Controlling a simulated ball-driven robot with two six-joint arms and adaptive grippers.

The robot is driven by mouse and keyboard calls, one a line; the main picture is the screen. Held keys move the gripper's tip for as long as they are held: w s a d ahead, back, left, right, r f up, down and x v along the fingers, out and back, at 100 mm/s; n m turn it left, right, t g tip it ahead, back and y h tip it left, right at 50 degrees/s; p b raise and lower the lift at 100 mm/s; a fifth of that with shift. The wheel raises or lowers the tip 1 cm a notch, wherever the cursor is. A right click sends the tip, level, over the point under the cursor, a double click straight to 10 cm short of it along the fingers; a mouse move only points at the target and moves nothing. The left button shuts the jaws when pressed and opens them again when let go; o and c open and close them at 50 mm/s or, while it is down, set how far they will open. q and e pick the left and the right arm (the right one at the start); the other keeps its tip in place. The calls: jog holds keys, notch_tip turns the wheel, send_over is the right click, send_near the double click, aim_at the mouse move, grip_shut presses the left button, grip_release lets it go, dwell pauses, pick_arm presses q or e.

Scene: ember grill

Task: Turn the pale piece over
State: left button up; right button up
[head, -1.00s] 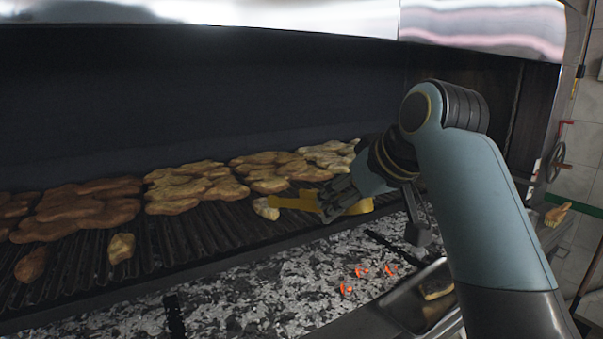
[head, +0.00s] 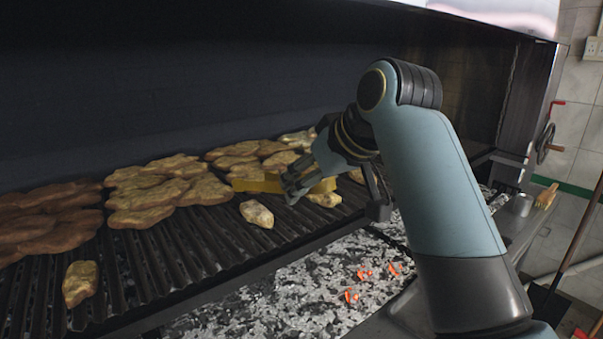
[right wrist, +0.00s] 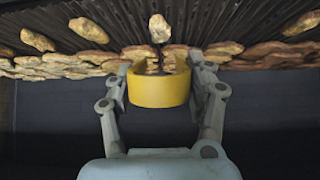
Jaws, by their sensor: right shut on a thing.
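My right gripper (head: 298,187) is shut on yellow tongs (head: 255,183), held roughly level over the grill's back part. In the right wrist view the tongs (right wrist: 158,91) are a yellow U between my fingers. The palest loose piece (head: 257,213) lies on the bars in front of the tongs' left end, apart from them in the picture. What looks like the same piece (right wrist: 159,28) lies beyond the tongs in the right wrist view. Another yellowish piece (head: 325,199) lies below my gripper, partly hidden. My left gripper is out of view.
Piled pale pieces (head: 165,190) and browner ones (head: 45,220) cover the back of the grill. One loose piece (head: 80,283) lies at front left. Grey coals (head: 290,310) with glowing embers lie below the front edge. Bare bars surround the loose pieces. A dark wall stands behind.

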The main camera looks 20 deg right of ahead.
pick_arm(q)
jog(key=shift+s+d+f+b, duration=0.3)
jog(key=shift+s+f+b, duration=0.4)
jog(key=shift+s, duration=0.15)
pick_arm(e)
notch_tip(320, 180, down, 8)
jog(key=shift+s+f, duration=0.15)
jog(key=shift+s, duration=0.05)
jog(key=shift+o, duration=0.2)
grip_shut()
